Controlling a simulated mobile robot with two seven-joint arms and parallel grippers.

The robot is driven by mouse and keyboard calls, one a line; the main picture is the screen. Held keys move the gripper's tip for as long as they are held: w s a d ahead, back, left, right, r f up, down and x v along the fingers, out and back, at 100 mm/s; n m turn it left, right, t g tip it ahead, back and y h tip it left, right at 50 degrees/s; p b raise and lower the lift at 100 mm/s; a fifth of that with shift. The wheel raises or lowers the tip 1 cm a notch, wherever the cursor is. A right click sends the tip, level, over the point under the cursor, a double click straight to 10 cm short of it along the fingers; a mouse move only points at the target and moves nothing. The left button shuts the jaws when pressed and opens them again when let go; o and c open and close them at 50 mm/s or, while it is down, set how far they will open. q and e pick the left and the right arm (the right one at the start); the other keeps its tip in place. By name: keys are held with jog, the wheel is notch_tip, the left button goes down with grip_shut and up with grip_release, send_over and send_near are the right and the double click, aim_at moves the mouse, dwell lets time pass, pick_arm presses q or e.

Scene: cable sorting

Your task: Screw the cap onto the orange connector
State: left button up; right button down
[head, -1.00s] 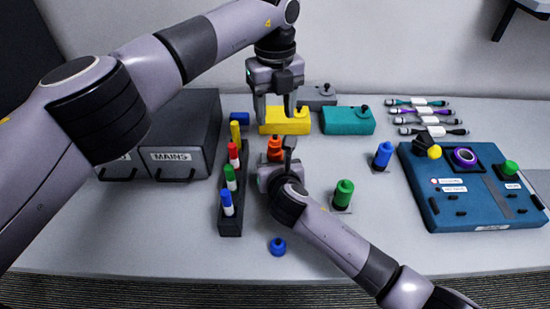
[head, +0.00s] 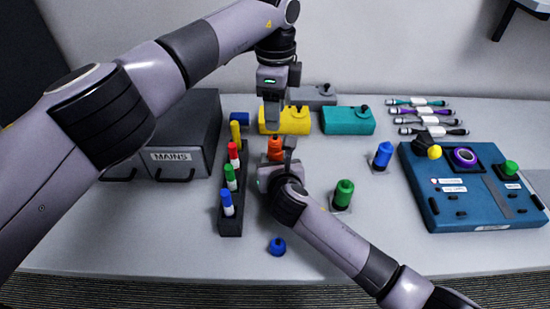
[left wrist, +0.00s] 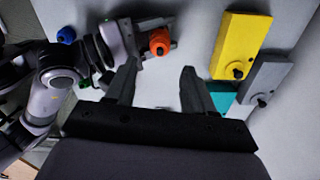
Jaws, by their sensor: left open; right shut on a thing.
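The orange connector (head: 275,146) stands upright over the table in the head view, right of the marker rack. It also shows in the left wrist view (left wrist: 160,42), with a dark round top. I cannot make out a separate cap on it. My right gripper (head: 281,155) is shut on the orange connector from the front; its body hides the lower part. My left gripper (head: 272,117) points down above and just behind the connector, apart from it. Its fingers (left wrist: 158,70) are open and empty in the left wrist view.
A yellow box (head: 296,121) and a teal box (head: 347,121) stand behind. The marker rack (head: 231,225) is close on the left. Green (head: 344,193) and blue (head: 383,155) connectors stand right. A blue cap (head: 277,246) lies in front. A blue panel (head: 455,210) is far right.

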aim_at(275, 136)
pick_arm(q)
jog(key=shift+n, duration=1)
jog(key=shift+f, duration=0.15)
jog(key=shift+f, duration=3.9)
